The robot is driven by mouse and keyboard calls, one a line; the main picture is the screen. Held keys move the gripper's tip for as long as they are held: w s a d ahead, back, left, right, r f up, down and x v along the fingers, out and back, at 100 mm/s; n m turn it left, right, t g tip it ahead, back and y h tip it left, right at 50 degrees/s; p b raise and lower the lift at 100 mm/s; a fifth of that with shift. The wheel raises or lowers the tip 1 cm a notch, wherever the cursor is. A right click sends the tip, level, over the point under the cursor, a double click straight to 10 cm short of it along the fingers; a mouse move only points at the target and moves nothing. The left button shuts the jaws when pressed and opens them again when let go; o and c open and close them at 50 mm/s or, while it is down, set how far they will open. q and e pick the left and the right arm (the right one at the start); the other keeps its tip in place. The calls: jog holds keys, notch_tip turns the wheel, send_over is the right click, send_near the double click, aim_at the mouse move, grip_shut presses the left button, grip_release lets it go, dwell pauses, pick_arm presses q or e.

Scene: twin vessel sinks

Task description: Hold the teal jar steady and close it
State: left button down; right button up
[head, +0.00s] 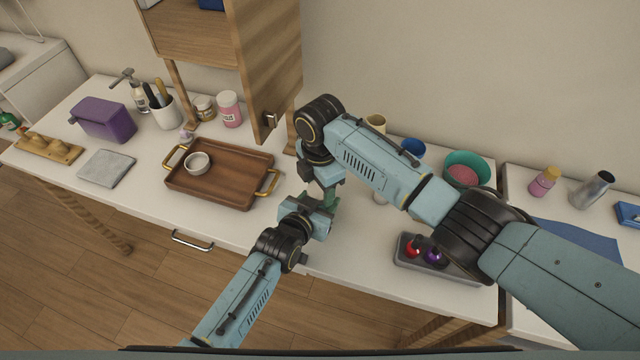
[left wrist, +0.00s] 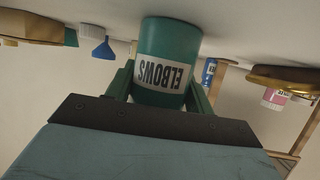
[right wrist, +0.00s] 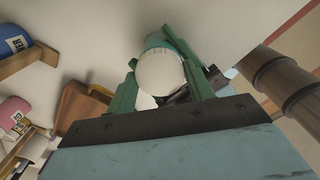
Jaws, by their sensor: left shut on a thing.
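The teal jar (left wrist: 165,45) is labelled ELBOWS and appears upside down in the left wrist view. My left gripper (left wrist: 158,92) is shut on its sides, one finger on each side. In the head view my left gripper (head: 322,204) is low over the counter, with my right gripper (head: 328,187) just above it. In the right wrist view a round cream-white lid (right wrist: 160,73) shows in front of the teal jar (right wrist: 158,40). My right gripper's fingers (right wrist: 150,60) are on either side of the lid; whether they press on it, and whether it is seated, I cannot tell.
A wooden tray (head: 222,190) with a small bowl (head: 197,163) lies left of my grippers. A grey holder (head: 405,263) with red and purple knobs is to the right. A teal bowl (head: 467,163) stands behind my right arm. A wooden cabinet (head: 270,70) rises close behind.

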jog(key=o, duration=0.5)
jog(key=shift+c, duration=0.2)
jog(key=shift+r, duration=2.3)
jog(key=shift+c, duration=0.4)
jog(key=shift+w+r+n, duration=0.25)
jog(key=shift+r+n, duration=0.75)
jog(key=shift+r, duration=0.15)
jog(key=shift+s+r+n, duration=0.25)
jog(key=shift+r+n, duration=0.3)
jog(key=shift+n, duration=0.25)
jog(key=shift+f, duration=4)
